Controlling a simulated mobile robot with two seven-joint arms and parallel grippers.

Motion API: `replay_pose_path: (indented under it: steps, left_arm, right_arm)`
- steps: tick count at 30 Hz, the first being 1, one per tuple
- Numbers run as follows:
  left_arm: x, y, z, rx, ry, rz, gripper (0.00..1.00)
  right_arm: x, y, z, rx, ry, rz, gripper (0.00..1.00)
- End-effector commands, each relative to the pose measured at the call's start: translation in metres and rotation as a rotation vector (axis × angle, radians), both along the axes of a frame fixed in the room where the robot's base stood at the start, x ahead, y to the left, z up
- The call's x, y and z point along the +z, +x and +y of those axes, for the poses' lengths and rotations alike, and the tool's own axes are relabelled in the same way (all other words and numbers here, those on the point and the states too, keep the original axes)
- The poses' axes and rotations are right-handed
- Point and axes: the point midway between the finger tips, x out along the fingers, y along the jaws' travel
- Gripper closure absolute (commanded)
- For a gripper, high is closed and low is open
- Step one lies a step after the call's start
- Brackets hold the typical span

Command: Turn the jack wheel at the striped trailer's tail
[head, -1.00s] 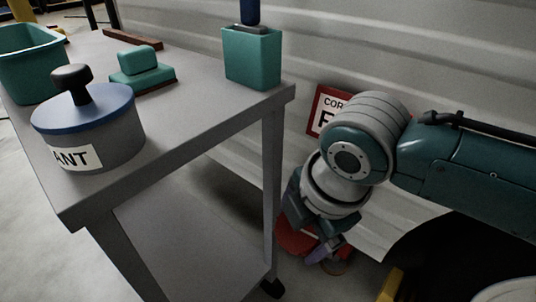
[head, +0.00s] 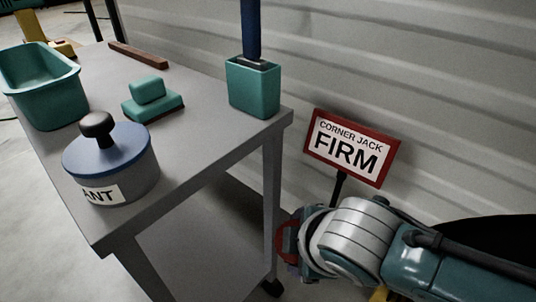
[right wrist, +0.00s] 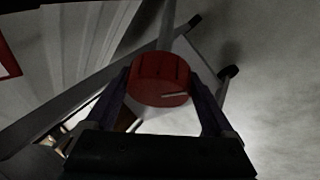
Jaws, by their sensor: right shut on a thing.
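The red jack wheel (right wrist: 160,80) sits between the two dark fingers of my right gripper (right wrist: 161,92) in the right wrist view, and the gripper is shut on it. A pale mark shows on the wheel's face. In the head view a red part of the wheel (head: 287,243) shows at the left end of my right arm, low beside the cart's leg; the fingers are mostly hidden there by the wrist. The striped trailer's ribbed wall (head: 400,90) rises behind. My left gripper is not in view.
A grey cart (head: 205,150) stands left of the wheel, its leg close to my right wrist. It carries a lidded pot (head: 115,175), a teal bin (head: 50,95), a teal block (head: 150,100) and a teal cup (head: 253,90). A "CORNER JACK FIRM" sign (head: 350,148) stands above my wrist.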

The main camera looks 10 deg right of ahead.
Motion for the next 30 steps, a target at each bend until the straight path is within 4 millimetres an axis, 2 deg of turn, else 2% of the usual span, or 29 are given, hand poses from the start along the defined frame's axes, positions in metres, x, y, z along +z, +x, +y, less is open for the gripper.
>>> replay_pose_path:
  steps: [12, 26, 27, 30]
  left_arm:
    - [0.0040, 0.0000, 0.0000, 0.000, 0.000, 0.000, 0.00]
    - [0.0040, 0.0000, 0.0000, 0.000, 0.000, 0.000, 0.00]
    - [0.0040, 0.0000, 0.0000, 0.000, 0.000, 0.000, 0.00]
    - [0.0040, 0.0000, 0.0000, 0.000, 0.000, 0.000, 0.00]
  right_arm:
    - [-0.0010, -0.0005, 0.0002, -0.141, 0.050, -0.063, 0.68]
    - [-0.0015, -0.0006, -0.0002, -0.154, 0.052, -0.067, 0.68]
    - [-0.0015, -0.0007, -0.0002, -0.154, 0.052, -0.067, 0.10]
    - [-0.0013, -0.0006, -0.0002, -0.153, 0.053, -0.068, 0.00]
